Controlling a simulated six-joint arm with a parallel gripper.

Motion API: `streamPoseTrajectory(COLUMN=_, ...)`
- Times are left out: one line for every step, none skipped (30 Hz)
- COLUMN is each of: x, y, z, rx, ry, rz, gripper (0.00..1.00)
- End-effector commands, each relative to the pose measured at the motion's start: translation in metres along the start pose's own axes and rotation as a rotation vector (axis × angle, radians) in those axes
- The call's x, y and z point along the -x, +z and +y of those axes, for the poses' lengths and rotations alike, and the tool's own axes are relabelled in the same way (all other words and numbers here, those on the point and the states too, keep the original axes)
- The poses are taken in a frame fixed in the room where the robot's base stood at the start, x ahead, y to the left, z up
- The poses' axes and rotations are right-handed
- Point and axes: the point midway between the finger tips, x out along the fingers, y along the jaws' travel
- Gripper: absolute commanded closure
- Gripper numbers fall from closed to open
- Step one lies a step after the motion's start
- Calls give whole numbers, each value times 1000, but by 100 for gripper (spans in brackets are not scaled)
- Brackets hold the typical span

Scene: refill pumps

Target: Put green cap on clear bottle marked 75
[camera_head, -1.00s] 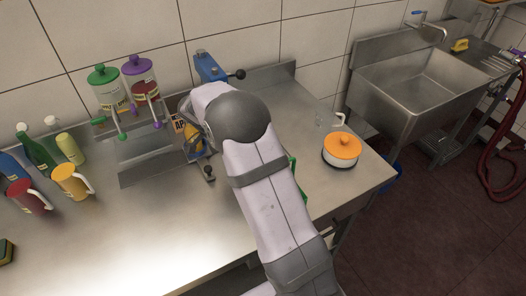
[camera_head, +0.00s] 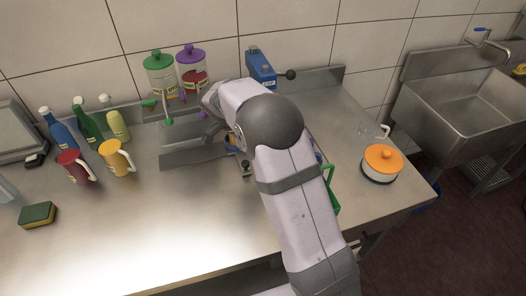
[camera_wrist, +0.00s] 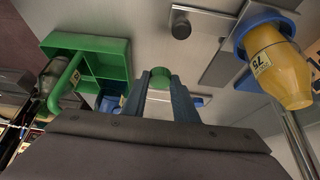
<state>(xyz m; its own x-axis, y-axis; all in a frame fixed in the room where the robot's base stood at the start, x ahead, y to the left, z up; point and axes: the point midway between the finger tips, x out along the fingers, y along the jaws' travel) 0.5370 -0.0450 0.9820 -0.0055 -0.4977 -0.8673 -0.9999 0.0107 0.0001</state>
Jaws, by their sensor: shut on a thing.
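In the wrist view, my gripper (camera_wrist: 162,82) is shut on a small green cap (camera_wrist: 160,74), held between the fingertips. A bottle with yellow-orange contents and a label reading 75 (camera_wrist: 283,72) is at the right of the wrist view, with a blue collar (camera_wrist: 262,22) around one end. The cap is apart from the bottle, well to its left in that view. In the head view my arm hides the gripper and the cap. A bit of yellow (camera_head: 231,141) shows beside my arm there; I cannot tell if it is the bottle.
A green divided box (camera_wrist: 112,55) is left of my gripper in the wrist view. Two lidded dispensers, green-topped (camera_head: 160,75) and purple-topped (camera_head: 192,72), stand at the back. An orange-lidded pot (camera_head: 382,165) is at right. The counter's front left is largely clear.

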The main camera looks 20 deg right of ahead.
Motion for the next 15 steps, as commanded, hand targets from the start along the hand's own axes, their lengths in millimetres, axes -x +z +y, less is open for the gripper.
streamPoseTrajectory(x=16, y=-12, z=0, rx=-4, ry=1, rz=0, gripper=87)
streamPoseTrajectory(x=21, y=-16, z=0, rx=-6, ry=3, rz=0, gripper=87)
streamPoseTrajectory(x=28, y=-22, z=0, rx=-9, ry=4, rz=0, gripper=87)
streamPoseTrajectory(x=34, y=-26, z=-1, rx=-12, ry=5, rz=0, gripper=87)
streamPoseTrajectory(x=40, y=-31, z=-1, rx=-14, ry=7, rz=0, gripper=87)
streamPoseTrajectory(x=47, y=-36, z=-2, rx=-17, ry=8, rz=-1, gripper=87)
streamPoseTrajectory(x=52, y=-40, z=-3, rx=-19, ry=9, rz=-1, gripper=87)
streamPoseTrajectory(x=58, y=-44, z=-4, rx=-22, ry=10, rz=-1, gripper=87)
streamPoseTrajectory(x=64, y=-47, z=-5, rx=-25, ry=13, rz=-1, gripper=87)
streamPoseTrajectory(x=69, y=-50, z=-5, rx=-28, ry=15, rz=-1, gripper=87)
streamPoseTrajectory(x=73, y=-52, z=-8, rx=-30, ry=16, rz=-1, gripper=87)
streamPoseTrajectory(x=79, y=-54, z=-10, rx=-31, ry=17, rz=-1, gripper=87)
streamPoseTrajectory(x=84, y=-56, z=-13, rx=-31, ry=16, rz=-1, gripper=87)
streamPoseTrajectory(x=89, y=-57, z=-17, rx=-24, ry=12, rz=-1, gripper=87)
streamPoseTrajectory(x=96, y=-59, z=-22, rx=-16, ry=7, rz=-1, gripper=87)
